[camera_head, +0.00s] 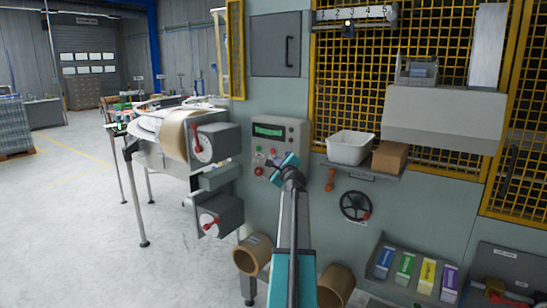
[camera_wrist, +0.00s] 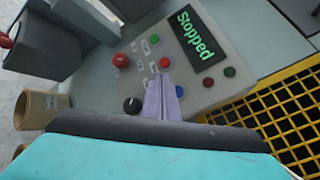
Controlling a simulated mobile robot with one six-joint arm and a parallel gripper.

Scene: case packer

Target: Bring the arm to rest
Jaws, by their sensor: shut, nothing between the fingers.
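My arm reaches up from the bottom middle of the head view. My gripper (camera_head: 279,171) is in front of the control panel (camera_head: 292,131). In the wrist view, my gripper's pale purple fingers (camera_wrist: 164,82) are together and hold nothing. They point at the panel, just below a red button (camera_wrist: 164,63) in the picture. Whether they touch the panel I cannot tell. The panel's display (camera_wrist: 195,40) reads "Stopped" in green letters. A black knob (camera_wrist: 132,105) and a large red button (camera_wrist: 121,60) lie left of the fingers.
A roll unit (camera_head: 178,135) with red-handled boxes stands left of the panel. A shelf to the right holds a white bin (camera_head: 349,147) and a brown box (camera_head: 390,157). A black handwheel (camera_head: 355,206) is below. Cardboard tubes (camera_head: 252,254) stick out low down. The left floor is open.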

